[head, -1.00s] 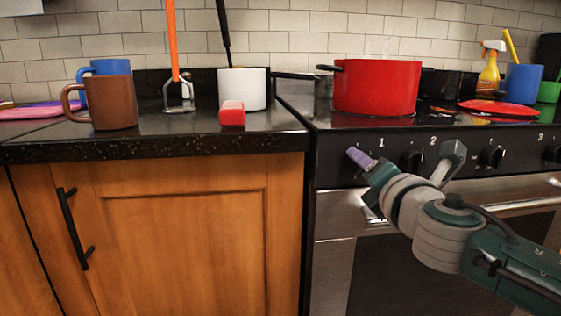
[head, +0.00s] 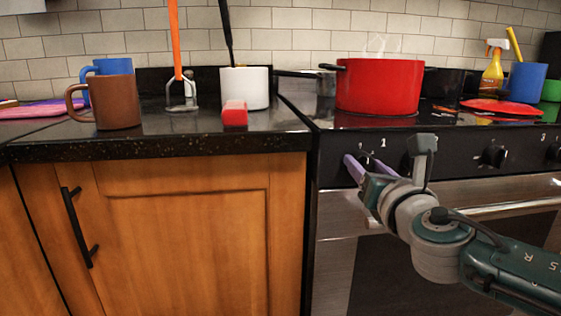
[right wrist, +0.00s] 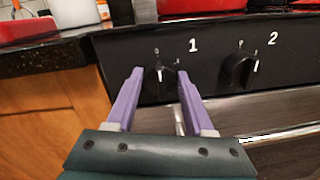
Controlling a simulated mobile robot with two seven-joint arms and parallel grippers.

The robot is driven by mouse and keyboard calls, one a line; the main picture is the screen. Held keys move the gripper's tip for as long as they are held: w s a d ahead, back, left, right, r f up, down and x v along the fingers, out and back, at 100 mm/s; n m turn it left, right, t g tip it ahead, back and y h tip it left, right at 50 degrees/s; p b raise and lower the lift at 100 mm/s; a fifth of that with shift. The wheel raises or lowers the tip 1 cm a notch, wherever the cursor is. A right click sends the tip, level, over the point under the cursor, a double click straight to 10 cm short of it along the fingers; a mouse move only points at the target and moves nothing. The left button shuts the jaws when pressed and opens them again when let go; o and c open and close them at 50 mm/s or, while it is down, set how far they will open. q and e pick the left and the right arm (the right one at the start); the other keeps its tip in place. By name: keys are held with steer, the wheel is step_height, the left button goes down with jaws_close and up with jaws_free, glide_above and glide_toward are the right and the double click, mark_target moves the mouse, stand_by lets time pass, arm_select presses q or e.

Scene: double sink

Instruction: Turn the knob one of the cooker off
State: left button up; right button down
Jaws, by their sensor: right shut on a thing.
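Knob one (right wrist: 158,84) is a black knob on the cooker's dark front panel, just left of the white "1". My right gripper (right wrist: 160,74) has its two purple fingers on either side of this knob and is shut on it. In the head view the right gripper (head: 362,160) is at the panel's left end, and its fingers partly hide the knob. The knob's exact pointing is hard to tell. The cooker (head: 335,150) carries a red pot (head: 378,88), with faint steam above it. My left gripper is not in view.
Knob two (right wrist: 238,70) is a short way right of knob one. An oven handle (head: 510,208) runs below the panel. A spray bottle (head: 492,72) stands at the back right.

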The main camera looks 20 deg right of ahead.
stand_by(0.4)
steer(key=shift+c, duration=1.4)
jaws_free()
steer(key=shift+s, duration=0.1)
steer(key=shift+s+a+p, duration=0.15)
steer(key=shift+s+p, duration=0.15)
steer(key=p+v, duration=0.2)
steer(key=v, duration=0.7)
